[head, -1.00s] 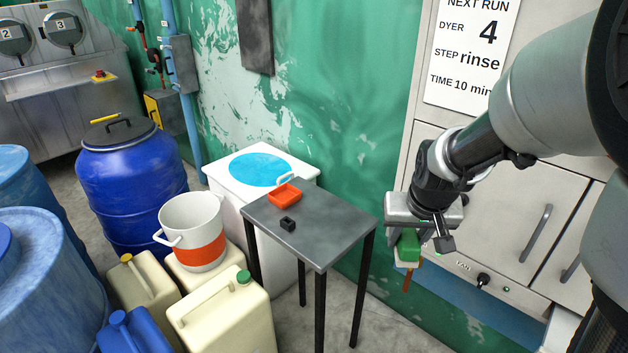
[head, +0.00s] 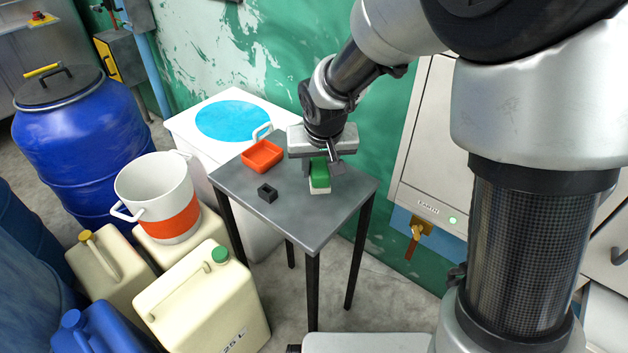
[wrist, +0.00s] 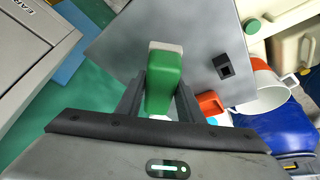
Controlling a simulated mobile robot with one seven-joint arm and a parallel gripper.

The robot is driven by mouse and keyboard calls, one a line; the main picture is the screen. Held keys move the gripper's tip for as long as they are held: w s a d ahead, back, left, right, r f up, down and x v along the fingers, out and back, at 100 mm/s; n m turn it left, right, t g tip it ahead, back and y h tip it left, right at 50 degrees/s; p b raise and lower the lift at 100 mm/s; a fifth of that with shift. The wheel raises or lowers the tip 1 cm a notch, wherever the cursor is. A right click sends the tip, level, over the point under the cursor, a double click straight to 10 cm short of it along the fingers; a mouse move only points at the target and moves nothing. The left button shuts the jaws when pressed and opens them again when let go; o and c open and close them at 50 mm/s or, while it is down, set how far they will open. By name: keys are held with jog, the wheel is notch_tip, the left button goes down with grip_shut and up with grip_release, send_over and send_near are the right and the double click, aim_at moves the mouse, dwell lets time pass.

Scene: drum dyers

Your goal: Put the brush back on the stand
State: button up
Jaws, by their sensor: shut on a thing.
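The brush (head: 320,178) is a green block with a pale lower part. My gripper (head: 319,164) is shut on it over the right half of a small grey-topped stand (head: 300,222) with dark legs. The brush's pale side faces down, and I cannot tell whether it touches the top. In the wrist view the brush (wrist: 163,80) sits between the two fingers of my gripper (wrist: 160,95), with the stand's top (wrist: 205,45) behind it. A small black block with a square opening (head: 267,193) and an orange tray (head: 262,154) are on the stand, left of the brush.
A white tub with a blue top (head: 233,120) stands behind the stand. A white bucket with an orange band (head: 160,195), cream canisters (head: 205,305) and a blue drum (head: 80,140) crowd the left. The stand's front top is clear.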

jog(key=shift+f+b, duration=0.55)
jog(key=shift+f, duration=1.85)
jog(key=shift+f, duration=0.15)
jog(key=o, duration=1.2)
